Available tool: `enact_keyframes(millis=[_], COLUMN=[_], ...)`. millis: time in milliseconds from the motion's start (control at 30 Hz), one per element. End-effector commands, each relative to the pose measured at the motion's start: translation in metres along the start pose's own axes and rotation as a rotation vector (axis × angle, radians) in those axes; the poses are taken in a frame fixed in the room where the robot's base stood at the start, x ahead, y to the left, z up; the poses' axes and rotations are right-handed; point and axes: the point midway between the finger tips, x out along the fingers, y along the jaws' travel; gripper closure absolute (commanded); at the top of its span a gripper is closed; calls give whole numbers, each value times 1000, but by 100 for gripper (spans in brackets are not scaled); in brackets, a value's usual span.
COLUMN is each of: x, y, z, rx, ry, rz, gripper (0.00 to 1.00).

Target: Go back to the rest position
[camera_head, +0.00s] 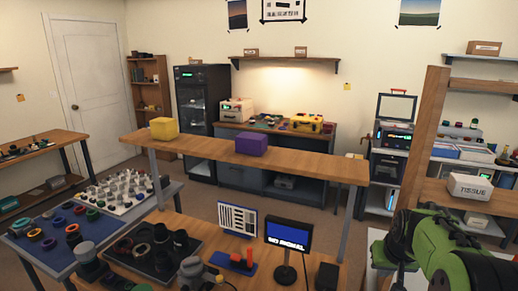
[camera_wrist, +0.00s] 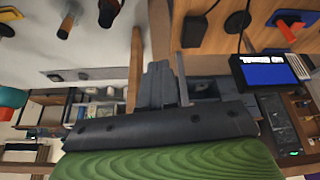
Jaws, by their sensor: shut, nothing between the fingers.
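My gripper (camera_wrist: 160,84) shows in the wrist view as grey fingers on a dark base. The fingers are together and hold nothing. In the head view my green arm is at the lower right, and I cannot make out the fingertips there. The wrist view is tilted over, with shelving and benches behind the fingers.
A wooden bench (camera_head: 205,240) stands in front, with a small screen (camera_head: 288,237) and dark lens parts on it. Its raised shelf (camera_head: 300,165) carries a yellow box (camera_head: 164,129) and a purple box (camera_head: 251,144). A wooden post (camera_head: 425,140) rises near my arm.

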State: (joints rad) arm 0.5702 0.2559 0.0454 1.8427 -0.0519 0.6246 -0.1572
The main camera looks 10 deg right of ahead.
Motion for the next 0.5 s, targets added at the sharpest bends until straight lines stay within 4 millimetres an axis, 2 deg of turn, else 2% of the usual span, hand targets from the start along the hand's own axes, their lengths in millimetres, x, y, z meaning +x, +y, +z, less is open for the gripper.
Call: enact_keyframes(millis=[33,167,200,333,400,500], x=[-28,-83,-98,-137,-150,-160], y=[-24,-72,-84,-111,-118,-122], z=[12,55,71,131,164,203], rx=[-35,-109,-131,-197,-229,-266], ry=[13,29,37,55,63,71], rz=[-10,-42,-53,-93,-117,-148], gripper=[100,100,100,100,100,100])
